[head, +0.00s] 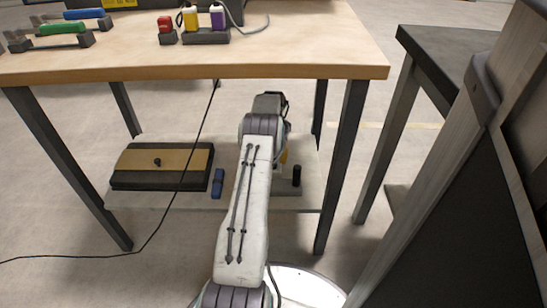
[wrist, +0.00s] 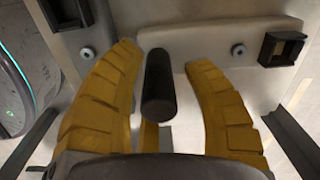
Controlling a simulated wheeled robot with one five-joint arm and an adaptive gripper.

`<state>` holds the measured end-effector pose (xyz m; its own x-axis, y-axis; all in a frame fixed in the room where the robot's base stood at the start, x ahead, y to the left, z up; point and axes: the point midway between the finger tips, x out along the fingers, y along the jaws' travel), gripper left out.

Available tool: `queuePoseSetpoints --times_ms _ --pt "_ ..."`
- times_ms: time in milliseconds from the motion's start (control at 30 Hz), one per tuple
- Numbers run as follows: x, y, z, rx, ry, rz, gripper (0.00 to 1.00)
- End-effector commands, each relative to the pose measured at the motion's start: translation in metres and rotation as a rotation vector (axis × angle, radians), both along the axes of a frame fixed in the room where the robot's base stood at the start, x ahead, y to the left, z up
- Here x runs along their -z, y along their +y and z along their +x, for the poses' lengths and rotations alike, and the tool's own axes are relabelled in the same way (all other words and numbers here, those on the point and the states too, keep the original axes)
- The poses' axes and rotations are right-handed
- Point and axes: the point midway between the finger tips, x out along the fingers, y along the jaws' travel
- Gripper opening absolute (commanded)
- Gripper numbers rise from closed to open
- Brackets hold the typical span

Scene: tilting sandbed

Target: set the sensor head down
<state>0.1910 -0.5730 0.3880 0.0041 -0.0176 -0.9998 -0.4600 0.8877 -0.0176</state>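My gripper shows in the wrist view as two yellow ribbed fingers (wrist: 164,60), spread apart. A black cylinder (wrist: 158,85) lies in the picture between them, with a narrow gap visible on each side, so the fingers look open and not closed on it. In the head view a short black cylinder (head: 297,175) stands on the low shelf, right of my gripper (head: 283,157), which is mostly hidden behind my arm. I cannot tell whether this is the same cylinder, or which part is the sensor head. A dark-rimmed tray (head: 120,180) with a tan surface and black knob sits left.
The low pale shelf (head: 150,200) lies under a wooden-topped table (head: 200,72) with dark legs. A blue item (head: 218,183) lies beside the tray. A black cable (head: 180,190) hangs past the tray. A dark table (head: 440,50) stands right. Bolts and black brackets (wrist: 282,48) show in the wrist view.

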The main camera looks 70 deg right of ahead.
Motion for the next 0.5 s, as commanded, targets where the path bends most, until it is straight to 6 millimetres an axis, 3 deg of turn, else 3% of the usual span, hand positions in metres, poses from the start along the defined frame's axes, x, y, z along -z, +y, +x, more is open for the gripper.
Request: queuePoseSetpoints --times_ms 267,500 --pt "0.0 0.001 0.0 0.0 0.0 0.003 0.48" --pt "-0.024 0.0 0.0 0.0 0.0 -0.001 0.48"
